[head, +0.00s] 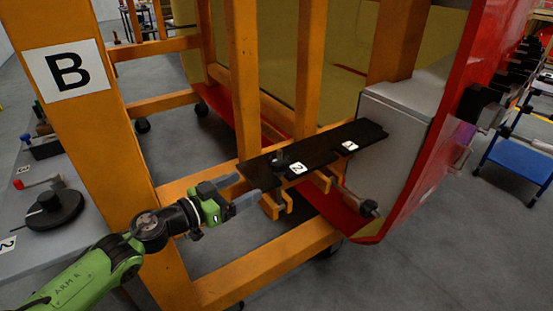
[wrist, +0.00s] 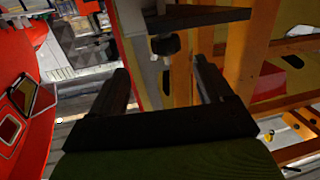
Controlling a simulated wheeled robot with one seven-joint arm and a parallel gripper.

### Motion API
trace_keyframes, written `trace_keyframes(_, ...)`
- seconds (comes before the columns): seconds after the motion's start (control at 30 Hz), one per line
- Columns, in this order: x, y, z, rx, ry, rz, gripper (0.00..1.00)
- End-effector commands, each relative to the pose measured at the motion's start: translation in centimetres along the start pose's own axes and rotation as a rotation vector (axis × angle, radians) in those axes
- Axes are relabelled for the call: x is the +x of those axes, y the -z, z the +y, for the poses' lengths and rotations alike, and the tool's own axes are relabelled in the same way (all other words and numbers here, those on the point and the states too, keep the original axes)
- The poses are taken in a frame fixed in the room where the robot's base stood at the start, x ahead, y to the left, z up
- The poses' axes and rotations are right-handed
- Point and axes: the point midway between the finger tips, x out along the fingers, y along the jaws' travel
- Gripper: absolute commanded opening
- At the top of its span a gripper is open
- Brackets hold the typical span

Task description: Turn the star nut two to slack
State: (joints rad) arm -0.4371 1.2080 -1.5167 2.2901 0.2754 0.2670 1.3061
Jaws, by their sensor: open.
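A small black knob (head: 281,160) stands on a long black plate (head: 322,150), beside a white tag marked 2 (head: 297,168); it looks like star nut two, though its star shape is too small to make out. My gripper (head: 243,190) is open and empty, just left of the plate's near left end and apart from the knob. In the wrist view, the open fingers (wrist: 161,66) point toward a dark knob (wrist: 166,45) below a dark plate edge (wrist: 200,17). I cannot tell for sure which knob this is.
A second tag (head: 349,146) lies farther right on the plate. A rod with a dark end knob (head: 370,207) sticks out below it. Orange frame posts (head: 248,75) and a grey box (head: 398,135) crowd the plate. A side table (head: 75,235) carries a black wheel (head: 52,210).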

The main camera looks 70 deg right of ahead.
Motion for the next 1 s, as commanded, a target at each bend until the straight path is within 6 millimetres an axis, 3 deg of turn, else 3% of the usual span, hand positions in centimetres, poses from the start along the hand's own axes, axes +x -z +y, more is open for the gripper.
trace_keyframes(0.13,-0.4,1.3,-0.4,0.038,0.016,0.072,0.80)
trace_keyframes(0.23,0.7,1.4,-0.3,0.041,0.012,0.074,0.80)
trace_keyframes(0.7,12.0,2.1,-0.4,0.038,0.011,0.072,0.80)
trace_keyframes(0.83,14.2,2.3,-0.6,0.037,0.014,0.072,0.80)
trace_keyframes(1.0,15.2,2.4,-0.6,0.037,0.017,0.070,0.80)
